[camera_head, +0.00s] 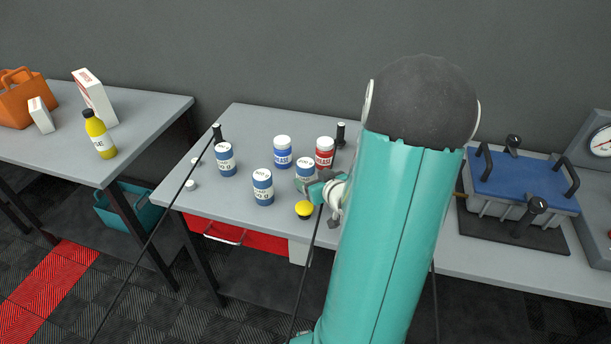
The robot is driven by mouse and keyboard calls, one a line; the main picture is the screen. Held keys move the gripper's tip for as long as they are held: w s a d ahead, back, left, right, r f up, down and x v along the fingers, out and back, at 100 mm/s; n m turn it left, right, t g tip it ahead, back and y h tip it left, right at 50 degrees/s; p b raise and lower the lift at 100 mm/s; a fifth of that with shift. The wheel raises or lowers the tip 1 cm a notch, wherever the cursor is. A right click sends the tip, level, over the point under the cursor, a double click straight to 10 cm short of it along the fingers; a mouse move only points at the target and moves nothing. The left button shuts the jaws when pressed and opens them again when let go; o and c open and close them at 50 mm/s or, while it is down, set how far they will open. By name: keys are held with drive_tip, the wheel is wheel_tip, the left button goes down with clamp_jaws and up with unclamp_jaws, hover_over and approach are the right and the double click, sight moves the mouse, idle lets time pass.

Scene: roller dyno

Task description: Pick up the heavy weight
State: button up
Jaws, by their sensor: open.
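Several blue cylinders with white labels stand upright on the middle grey table (230,115); the print is too small to tell which is the heavy weight. One blue cylinder (225,160) is at the left, one (263,188) nearer the front, and one (305,168) on the right. My gripper (316,190) is open beside and just in front of the right cylinder, close to it; I cannot tell whether they touch. My teal arm hides part of the gripper and the table behind it.
A blue jar (282,153) and a red jar (325,153), both white-lidded, stand behind. A yellow-topped object (304,209) is near the front edge by my gripper. A blue-topped machine (525,185) stands at right. The left table holds a yellow bottle (99,136).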

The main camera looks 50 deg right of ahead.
sight(310, 176)
drive_tip(key=x, duration=0.5)
drive_tip(key=shift+w+a, duration=0.1)
drive_tip(key=shift+w, duration=0.15)
drive_tip(key=shift+r, duration=0.1)
drive_tip(key=shift+c, duration=0.4)
drive_tip(key=c, duration=1.1)
